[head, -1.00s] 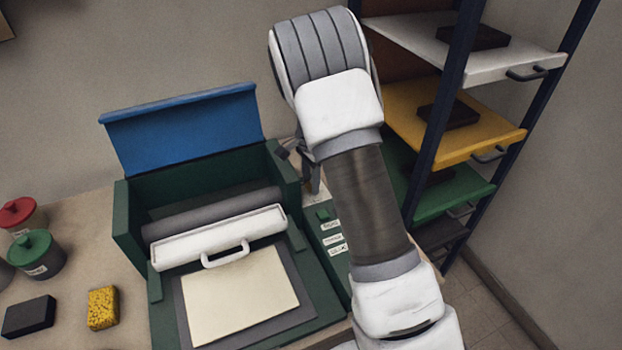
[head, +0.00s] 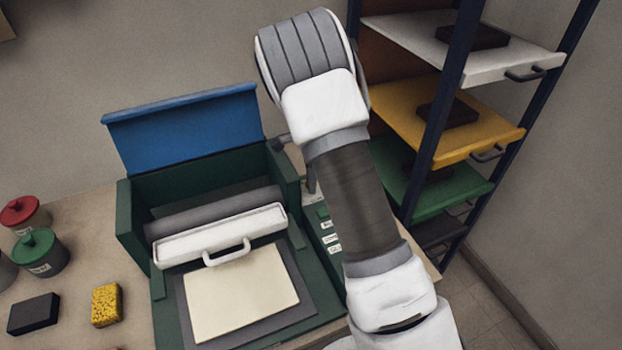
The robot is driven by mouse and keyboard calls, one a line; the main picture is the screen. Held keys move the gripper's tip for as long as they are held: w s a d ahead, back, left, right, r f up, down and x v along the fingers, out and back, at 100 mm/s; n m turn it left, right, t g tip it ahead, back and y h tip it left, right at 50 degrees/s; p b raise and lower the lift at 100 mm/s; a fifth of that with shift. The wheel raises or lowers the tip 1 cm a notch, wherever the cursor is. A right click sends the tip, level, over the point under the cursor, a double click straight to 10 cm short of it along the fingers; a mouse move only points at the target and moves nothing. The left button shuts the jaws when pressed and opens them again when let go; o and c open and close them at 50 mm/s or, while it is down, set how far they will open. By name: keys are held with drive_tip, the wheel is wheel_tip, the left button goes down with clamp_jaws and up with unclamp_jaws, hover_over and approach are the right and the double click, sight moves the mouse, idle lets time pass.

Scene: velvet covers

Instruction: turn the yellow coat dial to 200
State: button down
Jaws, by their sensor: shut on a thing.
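The yellow coat dial is not visible; my arm covers much of the machine's right side. My gripper (head: 310,180) shows only in part, as dark grey pieces left of my forearm, beside the back right corner of the green machine (head: 127,225). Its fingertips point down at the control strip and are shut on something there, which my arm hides. A strip of control labels (head: 332,238) with a small green piece shows just below the gripper. The label writing is too small to read surely, and no dial reading shows.
The machine's blue lid (head: 185,130) stands open. A white bar with a handle (head: 225,238) lies above a cream sheet (head: 240,295). Lidded pots (head: 40,252), a black block (head: 33,314) and a yellow sponge (head: 107,304) stand at left. A shelf rack (head: 437,150) is close at right.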

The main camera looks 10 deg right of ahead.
drive_tip(key=c, duration=0.5)
unclamp_jaws()
wheel_tip(320, 180, up, 18)
drive_tip(key=shift+f, duration=0.25)
